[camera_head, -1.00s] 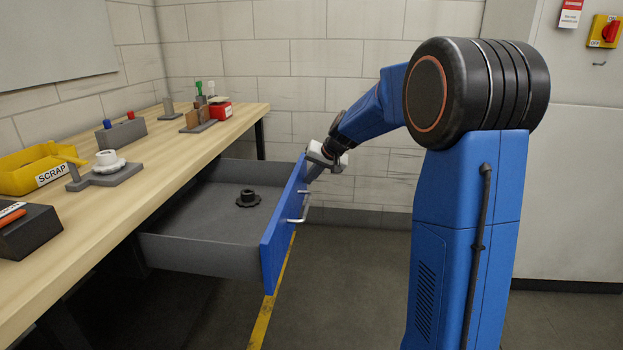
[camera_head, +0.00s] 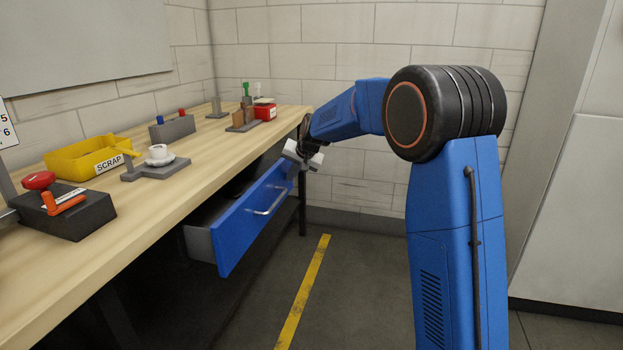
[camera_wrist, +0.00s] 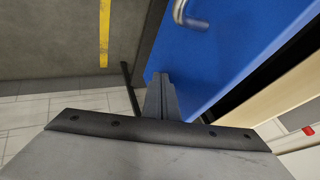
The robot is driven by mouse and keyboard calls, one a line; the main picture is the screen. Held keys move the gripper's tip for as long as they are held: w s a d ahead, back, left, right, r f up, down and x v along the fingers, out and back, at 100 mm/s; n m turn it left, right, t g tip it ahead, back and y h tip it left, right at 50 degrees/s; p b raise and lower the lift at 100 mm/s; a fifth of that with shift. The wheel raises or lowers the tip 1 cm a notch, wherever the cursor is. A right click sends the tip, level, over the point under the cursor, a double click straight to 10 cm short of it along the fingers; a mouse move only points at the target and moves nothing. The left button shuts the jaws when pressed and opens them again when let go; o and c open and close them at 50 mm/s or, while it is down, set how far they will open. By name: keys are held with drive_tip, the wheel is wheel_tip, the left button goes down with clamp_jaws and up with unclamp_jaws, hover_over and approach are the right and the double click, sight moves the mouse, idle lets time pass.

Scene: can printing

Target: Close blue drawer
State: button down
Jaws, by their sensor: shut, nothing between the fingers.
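The blue drawer (camera_head: 240,228) under the workbench stands partly open, its grey side (camera_head: 200,243) showing at the near end. Its front has a silver bar handle (camera_head: 268,200). My gripper (camera_head: 291,165) is shut and empty at the far end of the drawer front, against or very close to it; I cannot tell whether it touches. In the wrist view my shut fingers (camera_wrist: 161,88) point at the blue front (camera_wrist: 215,55), with the handle (camera_wrist: 185,15) at the top. The inside of the drawer is mostly hidden.
The wooden workbench (camera_head: 150,208) carries a yellow SCRAP bin (camera_head: 85,160), a dark box with a red button (camera_head: 70,222), a grey fixture with a white part (camera_head: 155,168) and small holders. A yellow floor stripe (camera_head: 305,290) runs along clear floor.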

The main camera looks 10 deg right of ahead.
drive_tip(key=shift+w+a, duration=0.5)
drive_tip(key=shift+a, duration=0.35)
drive_tip(key=shift+w+a, duration=0.5)
drive_tip(key=shift+a, duration=0.4)
drive_tip(key=shift+w+a, duration=0.5)
drive_tip(key=shift+a, duration=0.35)
